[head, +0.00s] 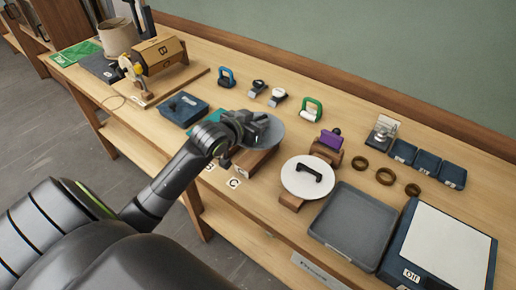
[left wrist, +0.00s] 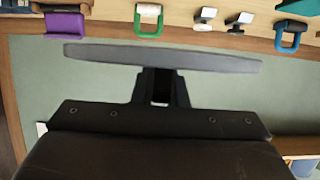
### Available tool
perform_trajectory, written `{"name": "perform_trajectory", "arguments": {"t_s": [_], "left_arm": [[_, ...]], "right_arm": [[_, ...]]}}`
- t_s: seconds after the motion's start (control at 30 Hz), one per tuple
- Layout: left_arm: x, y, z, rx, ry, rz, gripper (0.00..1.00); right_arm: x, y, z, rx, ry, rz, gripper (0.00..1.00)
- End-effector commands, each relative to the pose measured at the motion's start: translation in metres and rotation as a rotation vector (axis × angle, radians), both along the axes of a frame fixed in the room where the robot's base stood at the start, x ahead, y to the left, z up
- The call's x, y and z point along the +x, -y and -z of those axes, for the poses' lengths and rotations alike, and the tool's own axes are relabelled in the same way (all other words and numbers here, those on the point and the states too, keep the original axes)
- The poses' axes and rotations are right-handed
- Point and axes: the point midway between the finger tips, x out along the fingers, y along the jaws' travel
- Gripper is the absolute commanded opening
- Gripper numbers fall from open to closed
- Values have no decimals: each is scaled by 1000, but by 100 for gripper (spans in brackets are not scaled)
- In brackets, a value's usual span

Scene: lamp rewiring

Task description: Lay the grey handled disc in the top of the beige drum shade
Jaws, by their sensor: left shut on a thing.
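The grey disc (head: 277,134) is in my left gripper (head: 256,132), which is shut on its handle; the gripper hides part of the disc in the head view. In the left wrist view the disc (left wrist: 165,57) shows edge-on across the fingers (left wrist: 160,88). The disc is over a wooden block (head: 258,162) near the table's middle; I cannot tell whether they touch. The beige drum shade (head: 119,38) stands upright at the far left end of the table, well apart from the gripper. My right gripper is not in view.
A yellow-brown box (head: 160,53) and a dark mat (head: 99,68) are near the shade. A blue tray (head: 183,107) lies left of my gripper. A white disc with black handle (head: 305,190), a purple-handled piece (head: 331,139) and a grey tray (head: 352,224) are to the right.

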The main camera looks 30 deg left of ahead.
Motion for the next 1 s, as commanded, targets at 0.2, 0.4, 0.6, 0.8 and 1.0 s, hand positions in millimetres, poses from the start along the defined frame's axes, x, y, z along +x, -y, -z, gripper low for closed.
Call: {"name": "perform_trajectory", "arguments": {"t_s": [0.2, 0.4, 0.6, 0.8, 1.0], "left_arm": [[-1, 0, 34, -3, -3, -1, 0], [-1, 1, 59, -3, -4, -2, 0], [-1, 0, 80, -1, -2, -2, 0], [-1, 0, 84, 1, 0, -1, 0], [-1, 0, 87, 1, 0, -1, 0]], "right_arm": [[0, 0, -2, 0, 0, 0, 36], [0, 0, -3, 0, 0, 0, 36], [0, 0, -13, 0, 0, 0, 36], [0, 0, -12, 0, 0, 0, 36], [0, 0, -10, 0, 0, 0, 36]]}}
